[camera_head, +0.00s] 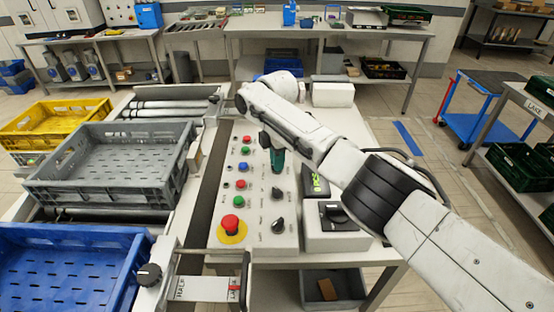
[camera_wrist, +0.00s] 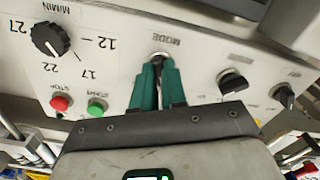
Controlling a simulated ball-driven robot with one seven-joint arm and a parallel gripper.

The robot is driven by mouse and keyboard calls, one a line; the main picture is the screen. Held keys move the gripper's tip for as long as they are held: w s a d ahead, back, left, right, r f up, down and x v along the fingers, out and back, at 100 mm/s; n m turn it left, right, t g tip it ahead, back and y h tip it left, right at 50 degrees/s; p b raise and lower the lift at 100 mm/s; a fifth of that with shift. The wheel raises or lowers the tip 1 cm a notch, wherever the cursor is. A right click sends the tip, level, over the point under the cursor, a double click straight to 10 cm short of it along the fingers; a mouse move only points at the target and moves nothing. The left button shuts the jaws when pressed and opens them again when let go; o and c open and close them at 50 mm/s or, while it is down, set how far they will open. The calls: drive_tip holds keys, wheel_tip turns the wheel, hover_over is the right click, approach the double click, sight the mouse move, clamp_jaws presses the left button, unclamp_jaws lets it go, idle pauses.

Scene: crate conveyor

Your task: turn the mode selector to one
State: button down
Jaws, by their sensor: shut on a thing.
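The mode selector (camera_wrist: 159,56) is under the "MODE" label on the light panel in the wrist view. Only a little of it shows; my fingertips hide the rest, so I cannot read its position. My gripper (camera_wrist: 160,66), with green fingers, is shut on the selector, and the fingertips are close to the panel. In the head view, my gripper (camera_head: 277,165) points down at the control panel (camera_head: 256,238), and my arm hides part of the panel's far end.
In the wrist view, a numbered m/min knob (camera_wrist: 50,39) is left of my fingers, above a red button (camera_wrist: 60,103) and a green button (camera_wrist: 97,107). Two black knobs, one nearer (camera_wrist: 233,81), are to the right. A red mushroom button (camera_head: 230,223) is at the panel's near end.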

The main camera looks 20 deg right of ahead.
drive_tip(key=m, duration=1.3)
drive_tip(key=shift+w+r, duration=0.1)
drive_tip(key=shift+m, duration=0.4)
drive_tip(key=c, duration=1.2)
unclamp_jaws()
wheel_tip(320, 180, up, 11)
drive_tip(key=shift+f+b, duration=0.15)
drive_tip(key=shift+b, duration=0.2)
